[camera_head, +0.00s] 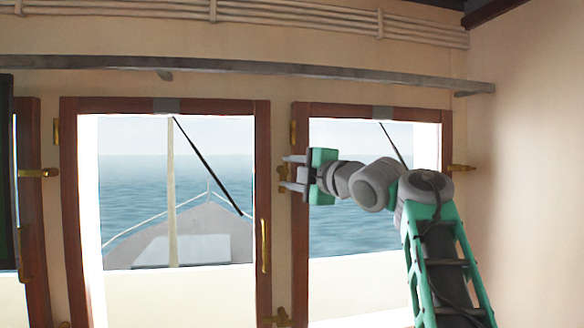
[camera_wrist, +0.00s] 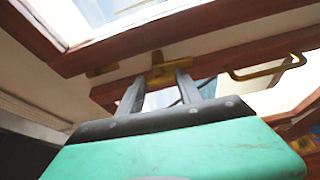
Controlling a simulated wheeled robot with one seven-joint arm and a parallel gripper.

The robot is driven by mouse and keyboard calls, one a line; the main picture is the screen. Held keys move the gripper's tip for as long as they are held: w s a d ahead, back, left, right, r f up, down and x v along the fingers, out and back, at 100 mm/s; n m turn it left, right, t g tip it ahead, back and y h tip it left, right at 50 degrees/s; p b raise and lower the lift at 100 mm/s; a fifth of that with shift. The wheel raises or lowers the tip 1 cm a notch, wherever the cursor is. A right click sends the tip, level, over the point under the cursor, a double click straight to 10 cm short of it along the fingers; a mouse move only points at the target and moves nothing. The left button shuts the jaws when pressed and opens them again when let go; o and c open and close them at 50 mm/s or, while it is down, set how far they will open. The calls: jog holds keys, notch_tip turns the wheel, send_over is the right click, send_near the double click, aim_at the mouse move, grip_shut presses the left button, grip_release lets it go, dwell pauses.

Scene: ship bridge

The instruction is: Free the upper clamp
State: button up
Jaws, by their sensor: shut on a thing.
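The upper clamp is a small brass fitting (camera_wrist: 158,67) on the post between two wooden window frames. In the wrist view it sits between the tips of my two grey fingers. My gripper (camera_head: 292,172), with a green body, reaches left to this post in the head view and is shut on the clamp. It also shows in the wrist view (camera_wrist: 160,84). In the head view the fingers hide most of the clamp, so its exact angle cannot be told there.
A brass lower clamp (camera_head: 278,318) is at the bottom of the same post. A brass handle (camera_head: 263,245) stands on the left window's frame (camera_head: 262,205). Another brass clamp (camera_head: 462,168) is right of the right window. A grey rail (camera_head: 250,67) runs above the windows.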

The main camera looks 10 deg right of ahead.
jog(key=shift+n, duration=0.6)
jog(key=o, duration=1.4)
jog(key=b+v, duration=0.2)
jog(key=v, duration=0.5)
jog(key=shift+s+d+r, duration=0.15)
jog(key=shift+s+d, duration=0.05)
jog(key=shift+s, duration=0.15)
